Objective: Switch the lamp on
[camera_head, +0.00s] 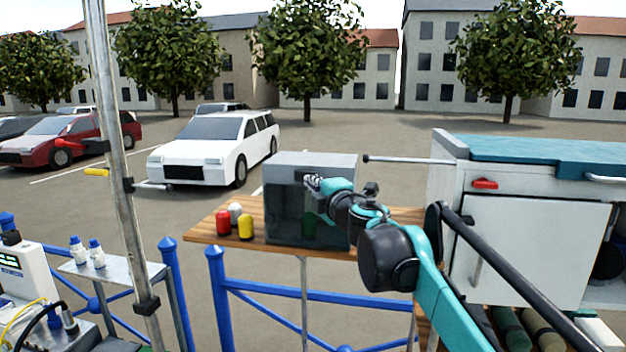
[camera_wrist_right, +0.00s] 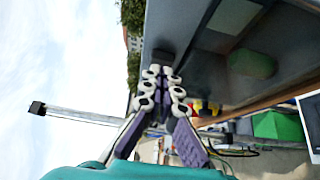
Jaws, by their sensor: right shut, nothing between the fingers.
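I cannot pick out a lamp for certain. A grey box (camera_head: 310,160) with a dark see-through front stands on a wooden table; a green object (camera_head: 309,224) shows dimly inside it. My right gripper (camera_head: 312,182) is at the upper front of this box, its fingers shut and empty. In the right wrist view the closed fingertips (camera_wrist_right: 168,74) are beside a small dark block (camera_wrist_right: 163,57) on the box's edge; I cannot tell whether they touch it. The green object also shows there (camera_wrist_right: 252,64) behind the pane. My left gripper is not in view.
Red (camera_head: 223,222), white and yellow (camera_head: 246,227) small containers stand left of the box on the wooden table (camera_head: 198,228). A metal pole (camera_head: 118,150) with levers stands at left. A white cabinet (camera_head: 530,245) with a rod (camera_head: 415,160) is at right. Blue railings (camera_head: 330,298) run in front.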

